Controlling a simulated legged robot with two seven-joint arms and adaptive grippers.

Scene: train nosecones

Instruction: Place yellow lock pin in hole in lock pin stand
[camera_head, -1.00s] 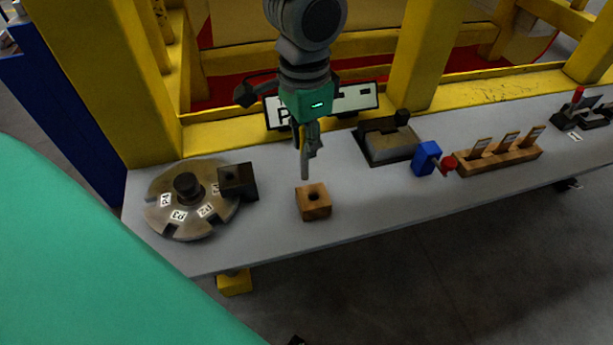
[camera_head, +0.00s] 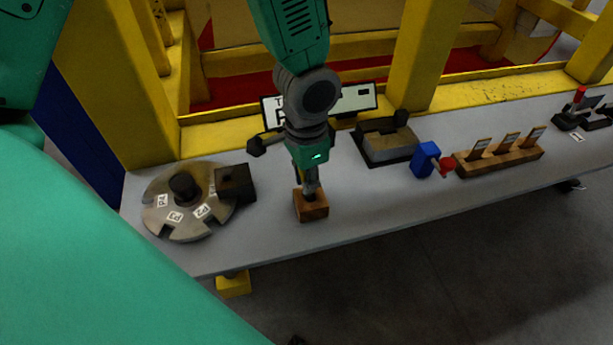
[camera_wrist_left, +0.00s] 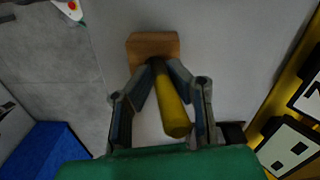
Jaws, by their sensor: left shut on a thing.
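The lock pin is a yellow rod (camera_wrist_left: 171,108), seen in the left wrist view between the fingers of my left gripper (camera_wrist_left: 163,70). My left gripper (camera_head: 311,186) is shut on it. The lock pin stand, a small brown wooden block (camera_head: 312,208), sits on the grey bench directly below the gripper; it also shows in the left wrist view (camera_wrist_left: 150,45). The pin's far end meets the stand near its hole. The fingers hide the hole, so I cannot tell whether the tip is inside. My right gripper is not in view.
A round metal plate (camera_head: 160,223) with labels and a dark block (camera_head: 236,183) lie left of the stand. To the right are a black-based fixture (camera_head: 388,147), a blue block with a red knob (camera_head: 425,160) and a wooden rack (camera_head: 500,160). Yellow posts rise behind the bench (camera_head: 370,205).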

